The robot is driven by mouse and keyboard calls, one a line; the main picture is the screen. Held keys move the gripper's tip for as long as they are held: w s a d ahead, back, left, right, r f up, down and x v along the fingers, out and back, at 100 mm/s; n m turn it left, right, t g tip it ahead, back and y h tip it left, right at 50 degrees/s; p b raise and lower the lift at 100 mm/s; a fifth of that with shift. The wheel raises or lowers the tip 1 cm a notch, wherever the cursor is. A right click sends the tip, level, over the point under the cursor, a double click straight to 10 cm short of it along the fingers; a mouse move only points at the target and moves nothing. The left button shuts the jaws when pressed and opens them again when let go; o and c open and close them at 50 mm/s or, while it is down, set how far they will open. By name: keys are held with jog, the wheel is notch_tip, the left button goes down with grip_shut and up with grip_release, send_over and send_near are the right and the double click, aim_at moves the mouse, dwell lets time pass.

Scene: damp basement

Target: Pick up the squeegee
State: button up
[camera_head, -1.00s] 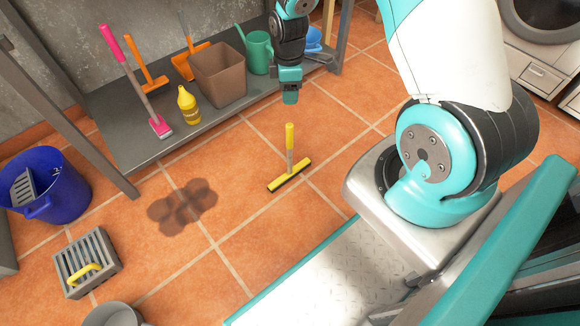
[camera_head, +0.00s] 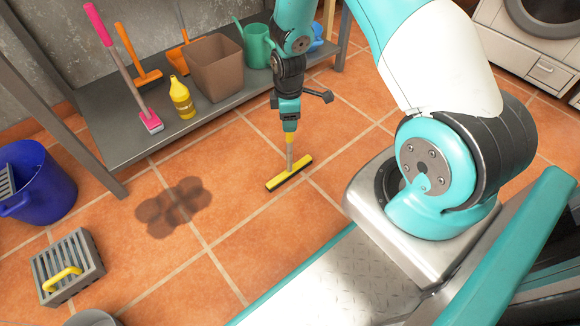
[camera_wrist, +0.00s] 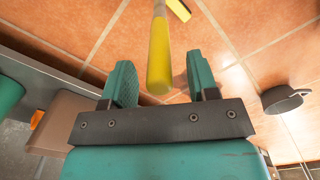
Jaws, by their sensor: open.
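The squeegee (camera_head: 290,178) stands on the tiled floor in the head view, its yellow handle up and its yellow and black head flat on the tiles. My gripper (camera_head: 290,124) points down over the handle's top, which it partly hides. In the wrist view, the yellow handle (camera_wrist: 159,55) reaches in between the two green fingers of my open gripper (camera_wrist: 161,82). A gap shows on each side of the handle, and neither finger visibly touches it. Part of the squeegee's head (camera_wrist: 179,9) shows at the top edge.
A low grey shelf (camera_head: 118,150) behind holds a pink brush (camera_head: 150,121), yellow bottle (camera_head: 182,98), brown bin (camera_head: 216,70) and green watering can (camera_head: 257,46). A blue bucket (camera_head: 45,185) and grey grated box (camera_head: 68,262) stand left.

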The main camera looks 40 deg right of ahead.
jog(key=shift+f, duration=0.6)
grip_shut()
jog(key=shift+r, duration=0.1)
